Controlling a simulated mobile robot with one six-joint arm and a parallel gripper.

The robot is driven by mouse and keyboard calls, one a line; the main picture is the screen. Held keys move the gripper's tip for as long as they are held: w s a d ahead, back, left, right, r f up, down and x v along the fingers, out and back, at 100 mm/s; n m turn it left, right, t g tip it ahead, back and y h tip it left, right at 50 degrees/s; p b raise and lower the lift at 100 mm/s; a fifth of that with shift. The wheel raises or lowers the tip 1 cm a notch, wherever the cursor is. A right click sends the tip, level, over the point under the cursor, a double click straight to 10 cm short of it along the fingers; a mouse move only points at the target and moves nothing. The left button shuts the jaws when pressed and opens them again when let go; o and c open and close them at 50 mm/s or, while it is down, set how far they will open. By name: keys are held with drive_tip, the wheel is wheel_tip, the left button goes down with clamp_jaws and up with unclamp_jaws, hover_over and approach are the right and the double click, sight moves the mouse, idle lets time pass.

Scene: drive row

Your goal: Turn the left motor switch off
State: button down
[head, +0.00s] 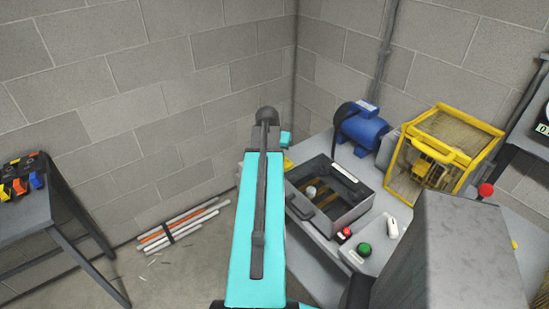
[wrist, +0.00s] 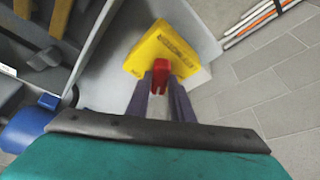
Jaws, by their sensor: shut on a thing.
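A yellow switch box (wrist: 178,47) with a red handle (wrist: 159,68) stands near the edge of the grey bench in the wrist view. My gripper (wrist: 161,84) has its two purple fingers on either side of the red handle and is shut on it. The handle lies roughly in line with the fingers; its exact setting is hard to tell. In the head view only a small yellow corner of the box (head: 288,162) shows beside my teal arm, which hides the rest and my fingers. A blue motor (head: 362,130) sits on the bench behind.
An open grey box (head: 347,212), a yellow-framed unit (head: 440,155), a red button (head: 345,233) and a green button (head: 364,249) are on the bench (head: 310,245). Rods (head: 178,226) lie on the floor at left. A side table (head: 35,215) stands far left.

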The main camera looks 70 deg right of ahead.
drive_tip(key=n, duration=0.2)
drive_tip(key=n+t+b, duration=0.1)
drive_tip(key=n, duration=0.1)
drive_tip(key=n+t, duration=0.1)
drive_tip(key=n, duration=0.1)
drive_tip(key=shift+s+d+n+y+b, duration=0.1)
drive_tip(key=shift+d+n+y+b, duration=0.2)
drive_tip(key=shift+d+b, duration=0.1)
drive_tip(key=shift+r+n+t+y+b, duration=0.1)
drive_tip(key=shift+n+t+y+b, duration=0.25)
drive_tip(key=shift+n, duration=0.75)
drive_tip(key=shift+n+t+y+b, duration=0.25)
drive_tip(key=shift+n+t, duration=0.2)
drive_tip(key=shift+n, duration=0.65)
drive_tip(key=c, duration=1.6)
unclamp_jaws()
drive_tip(key=shift+o, duration=0.2)
drive_tip(key=shift+s, duration=0.15)
drive_tip(key=shift+b+v, duration=0.35)
drive_tip(key=shift+v, duration=0.8)
drive_tip(key=b+v, duration=0.2)
drive_tip(key=v, duration=0.9)
drive_tip(key=shift+r, duration=0.2)
